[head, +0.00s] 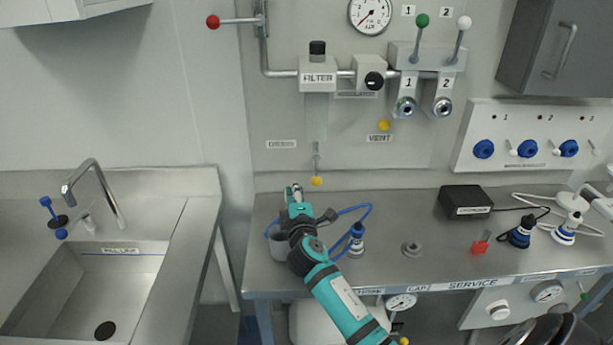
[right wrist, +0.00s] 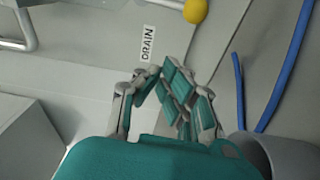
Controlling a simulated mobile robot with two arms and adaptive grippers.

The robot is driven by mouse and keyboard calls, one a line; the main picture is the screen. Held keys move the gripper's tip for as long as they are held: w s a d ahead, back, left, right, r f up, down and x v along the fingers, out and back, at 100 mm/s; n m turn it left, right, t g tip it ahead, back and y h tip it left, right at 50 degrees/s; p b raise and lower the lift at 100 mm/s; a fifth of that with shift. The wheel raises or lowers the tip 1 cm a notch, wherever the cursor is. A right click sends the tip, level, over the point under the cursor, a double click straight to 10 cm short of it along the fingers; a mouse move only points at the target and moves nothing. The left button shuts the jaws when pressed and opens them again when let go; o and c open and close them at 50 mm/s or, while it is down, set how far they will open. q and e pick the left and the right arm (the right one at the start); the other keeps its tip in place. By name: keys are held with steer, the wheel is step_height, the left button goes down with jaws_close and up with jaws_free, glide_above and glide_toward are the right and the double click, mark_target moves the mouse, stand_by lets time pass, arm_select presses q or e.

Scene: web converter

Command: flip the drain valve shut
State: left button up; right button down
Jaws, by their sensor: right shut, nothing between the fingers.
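The drain valve's lever (head: 316,158) hangs down below the filter, with a yellow ball (head: 316,181) at its lower end. The yellow ball also shows at the top of the right wrist view (right wrist: 196,11). The DRAIN label (head: 281,144) is on the panel to the left of the lever; it reads clearly in the right wrist view (right wrist: 148,43). My right gripper (head: 294,188) is shut and empty, just left of and slightly below the ball in the head view, apart from it. My left gripper is not in view.
The filter (head: 317,78) is above the valve, and another yellow knob (head: 383,126) is by the VENT label. A blue hose (head: 362,209) loops on the steel bench (head: 430,220) around a grey cup (head: 279,245). The sink (head: 100,270) is at left.

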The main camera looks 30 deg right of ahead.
mark_target(317, 171)
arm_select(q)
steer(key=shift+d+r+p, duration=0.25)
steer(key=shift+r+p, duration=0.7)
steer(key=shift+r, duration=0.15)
arm_select(e)
steer(key=w+d, duration=0.3)
steer(key=d, duration=0.3)
steer(key=shift+w+f, duration=0.15)
steer(key=shift+w, duration=0.1)
